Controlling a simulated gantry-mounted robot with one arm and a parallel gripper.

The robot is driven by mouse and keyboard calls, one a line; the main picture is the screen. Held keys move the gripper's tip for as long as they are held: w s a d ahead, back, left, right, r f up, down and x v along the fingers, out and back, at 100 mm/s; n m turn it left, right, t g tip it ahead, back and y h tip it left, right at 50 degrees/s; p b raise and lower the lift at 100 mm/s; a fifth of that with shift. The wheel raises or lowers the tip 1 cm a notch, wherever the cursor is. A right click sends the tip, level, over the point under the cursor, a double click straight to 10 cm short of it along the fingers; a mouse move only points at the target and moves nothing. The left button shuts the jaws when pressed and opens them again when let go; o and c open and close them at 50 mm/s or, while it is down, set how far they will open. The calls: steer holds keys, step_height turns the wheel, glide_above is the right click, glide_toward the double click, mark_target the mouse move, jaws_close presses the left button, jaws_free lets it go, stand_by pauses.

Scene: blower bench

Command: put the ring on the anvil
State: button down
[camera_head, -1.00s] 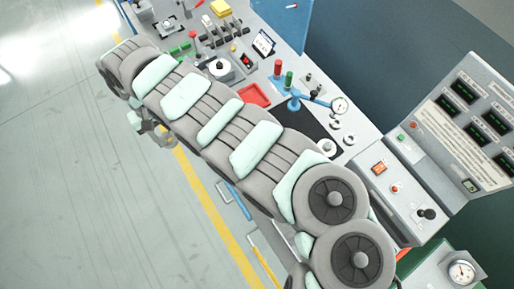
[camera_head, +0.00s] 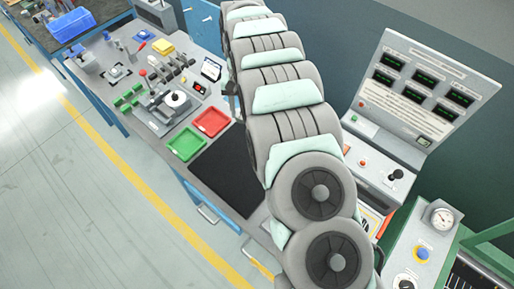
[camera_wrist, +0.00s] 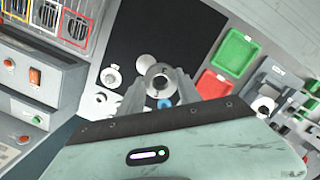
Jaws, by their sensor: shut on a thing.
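In the wrist view my gripper (camera_wrist: 160,88) is shut on a grey metal ring (camera_wrist: 152,73), whose dark bore faces the camera. The ring is over the black mat (camera_wrist: 195,30), and I cannot tell its height. A small blue part (camera_wrist: 166,103) shows just beneath the fingers. Pale round pieces lie nearby, one left of the fingers (camera_wrist: 111,77) and one just behind the ring (camera_wrist: 145,62). I cannot make out which part is the anvil. In the head view my arm hides the gripper, the ring and that part of the bench.
A red tray (camera_head: 211,121) and a green tray (camera_head: 186,145) sit beside the black mat (camera_head: 222,180). A display panel (camera_head: 425,92) and its control box stand right of my arm. A dial gauge (camera_head: 441,219) is at the right. The mat's left part is bare.

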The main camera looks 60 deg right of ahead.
steer(key=s+d+m, duration=0.2)
steer(key=s+d, duration=0.1)
steer(key=s, duration=0.2)
steer(key=f+b, duration=0.1)
steer(key=f, duration=0.4)
steer(key=f+b, duration=0.2)
steer(key=f, duration=0.3)
steer(key=f+b, duration=0.1)
steer(key=f, duration=0.4)
steer(key=shift+a+f, duration=0.2)
steer(key=shift+a, duration=0.05)
steer(key=shift+w+f+b, duration=0.1)
steer(key=shift+f+b, duration=0.45)
steer(key=shift+f, duration=1.7)
steer(key=shift+f, duration=0.15)
steer(key=c, duration=0.8)
jaws_free()
steer(key=shift+c, duration=0.2)
